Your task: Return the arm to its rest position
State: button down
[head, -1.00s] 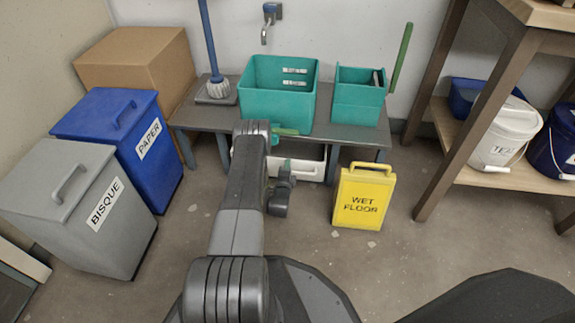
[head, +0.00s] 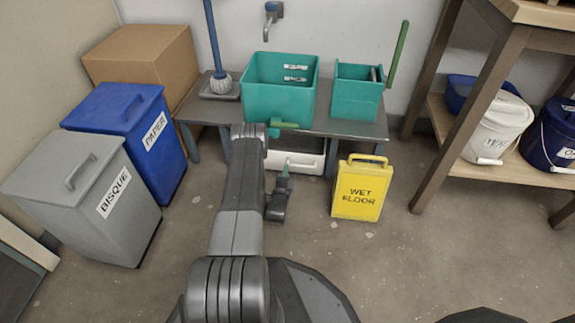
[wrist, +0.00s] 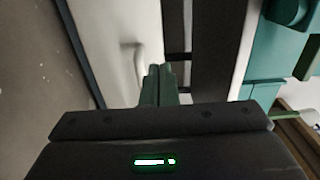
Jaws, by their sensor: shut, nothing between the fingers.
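My arm reaches forward from the bottom middle of the head view toward the low grey bench (head: 345,123). My gripper (head: 284,171) hangs in front of the white drawer-like bin (head: 305,161) under the bench. In the wrist view the green fingers of my gripper (wrist: 159,72) are together with nothing between them. The white bin (wrist: 115,30) and its handle (wrist: 134,55) show just beyond the fingertips. I cannot tell whether the fingers touch the handle.
Two teal tubs (head: 280,88) (head: 357,92) stand on the bench. A yellow wet floor sign (head: 360,188) stands at right. A blue paper bin (head: 135,130) and grey bisque bin (head: 85,195) stand at left. A shelf with buckets (head: 497,128) is at right. Floor in front is open.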

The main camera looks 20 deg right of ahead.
jog(key=p+v, duration=0.2)
jog(key=v, duration=0.4)
jog(key=shift+s+a, duration=0.2)
jog(key=shift+s, duration=0.05)
